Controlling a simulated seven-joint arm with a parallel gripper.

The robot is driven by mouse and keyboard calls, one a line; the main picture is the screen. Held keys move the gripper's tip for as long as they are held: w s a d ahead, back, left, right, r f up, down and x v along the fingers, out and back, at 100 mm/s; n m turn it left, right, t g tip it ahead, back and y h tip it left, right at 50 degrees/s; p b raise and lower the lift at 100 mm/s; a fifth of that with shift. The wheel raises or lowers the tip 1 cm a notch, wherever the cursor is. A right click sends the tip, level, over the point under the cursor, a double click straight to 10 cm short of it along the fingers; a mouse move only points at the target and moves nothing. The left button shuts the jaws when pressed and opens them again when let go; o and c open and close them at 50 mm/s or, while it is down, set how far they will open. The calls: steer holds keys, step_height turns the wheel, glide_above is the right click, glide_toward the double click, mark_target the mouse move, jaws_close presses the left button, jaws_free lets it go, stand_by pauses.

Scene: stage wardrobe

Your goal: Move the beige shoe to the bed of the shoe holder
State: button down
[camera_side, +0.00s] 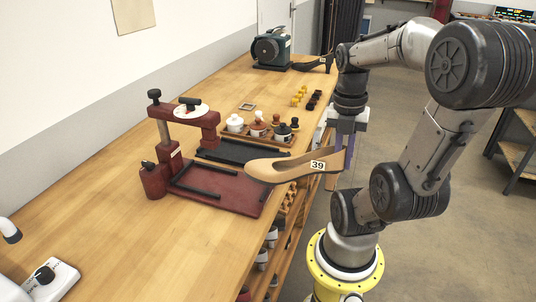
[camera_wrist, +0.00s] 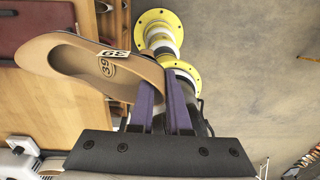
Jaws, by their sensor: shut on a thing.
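The beige shoe (camera_side: 292,166) carries a white tag reading 39. It is held in the air at the right edge of the bench, toe to the left in the side view. My gripper (camera_side: 337,168) is shut on its heel end. In the wrist view the shoe (camera_wrist: 85,65) reaches up and left from the purple fingers of my gripper (camera_wrist: 163,108). The dark red shoe holder (camera_side: 237,197) stands on the bench left of the shoe, with black rails on its flat bed and a clamp arm above. The shoe's toe overlaps the bed's right edge in the side view; the height gap is unclear.
A tray of small jars and brushes (camera_side: 262,132) and a black mat (camera_side: 237,150) lie behind the holder. A dark high-heeled shoe (camera_side: 313,64) and a green machine (camera_side: 271,50) stand at the far end. A white device (camera_side: 48,279) is at the near left.

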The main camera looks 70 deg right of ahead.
steer(key=shift+w+d+r, duration=0.1)
steer(key=shift+d+r, duration=0.05)
steer(key=w+d+r+m, duration=0.1)
steer(key=w+d+r, duration=0.2)
steer(key=w+d, duration=1.35)
steer(key=w+f, duration=0.5)
steer(key=f, duration=0.6)
steer(key=shift+f+n, duration=0.15)
steer(key=shift+n, duration=0.25)
steer(key=shift+d+f, duration=0.1)
steer(key=shift+f, duration=0.35)
stand_by(0.8)
